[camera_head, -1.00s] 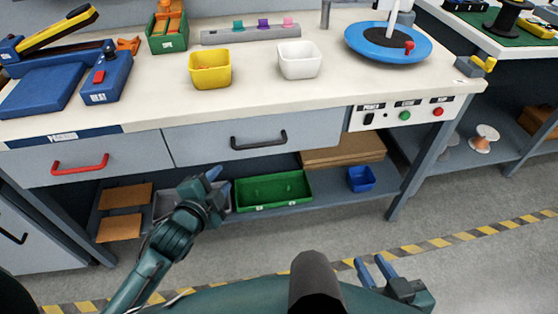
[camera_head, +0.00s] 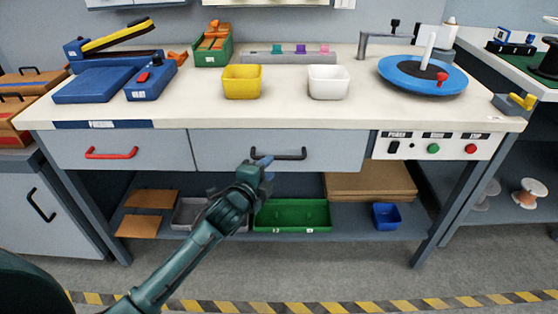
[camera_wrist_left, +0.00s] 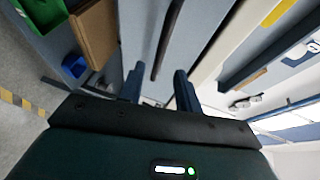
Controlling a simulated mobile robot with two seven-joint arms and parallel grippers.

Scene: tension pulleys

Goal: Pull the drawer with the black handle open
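The drawer with the black handle (camera_head: 220,150) is a grey front under the white worktop, and it looks shut. Its black handle (camera_head: 292,155) is a horizontal bar. My left gripper (camera_head: 264,162) is just in front of the drawer, by the handle's left end. In the left wrist view the two blue fingers (camera_wrist_left: 157,88) are apart, and the black handle (camera_wrist_left: 167,40) runs ahead of them, roughly between their lines. I see no contact with it. My right gripper is out of view.
A drawer with a red handle (camera_head: 110,154) is at the left. A control panel (camera_head: 435,146) with buttons is at the right. The shelf below holds a green bin (camera_head: 290,214), a blue bin (camera_head: 385,216) and cardboard (camera_head: 370,187). Yellow (camera_head: 242,82) and white bins (camera_head: 328,82) stand on the worktop.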

